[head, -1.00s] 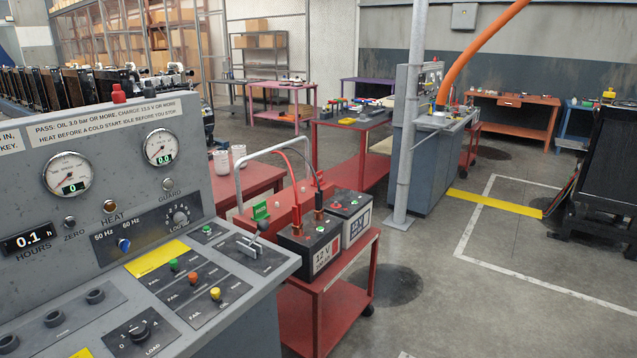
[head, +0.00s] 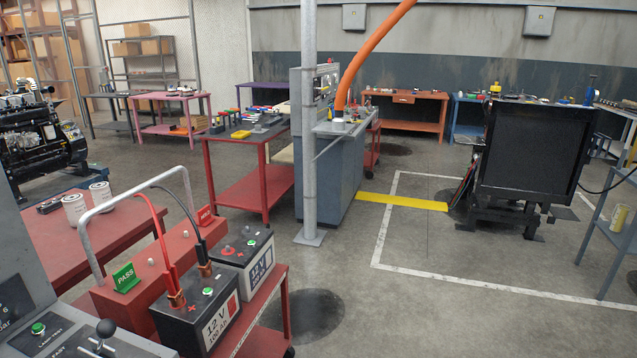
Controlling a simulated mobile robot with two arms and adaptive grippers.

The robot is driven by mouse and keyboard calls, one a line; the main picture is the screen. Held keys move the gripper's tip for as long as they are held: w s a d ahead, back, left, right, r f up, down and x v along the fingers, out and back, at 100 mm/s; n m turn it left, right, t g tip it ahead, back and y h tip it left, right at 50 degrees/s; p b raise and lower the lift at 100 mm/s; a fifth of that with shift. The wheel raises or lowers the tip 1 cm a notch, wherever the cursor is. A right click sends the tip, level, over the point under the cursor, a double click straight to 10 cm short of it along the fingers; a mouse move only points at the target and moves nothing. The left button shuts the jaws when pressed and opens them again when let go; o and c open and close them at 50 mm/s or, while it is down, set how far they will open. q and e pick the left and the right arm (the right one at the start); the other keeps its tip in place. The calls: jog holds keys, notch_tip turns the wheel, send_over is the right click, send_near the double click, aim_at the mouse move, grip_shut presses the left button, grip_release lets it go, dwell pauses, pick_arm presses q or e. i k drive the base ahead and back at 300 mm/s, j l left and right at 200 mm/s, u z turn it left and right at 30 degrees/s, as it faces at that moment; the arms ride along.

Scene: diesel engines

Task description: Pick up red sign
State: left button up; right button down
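A small red sign (head: 205,217), its white lettering too small to read surely, stands on the red box (head: 112,300) with the grey hoop handle, at its far end behind the batteries. A green sign reading PASS (head: 125,278) stands at the near end of the same box. Neither of my grippers is in the head view.
Two 12 V batteries (head: 205,312) with red and black cables stand on the red cart (head: 262,320) in front of the box. A grey control panel (head: 60,335) fills the lower left. A grey post (head: 309,150) stands beyond. The floor (head: 400,310) to the right is clear.

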aim_at(205, 219)
jog(key=i+l+z, duration=0.1)
jog(key=i+z, duration=0.25)
jog(key=i, duration=1.55)
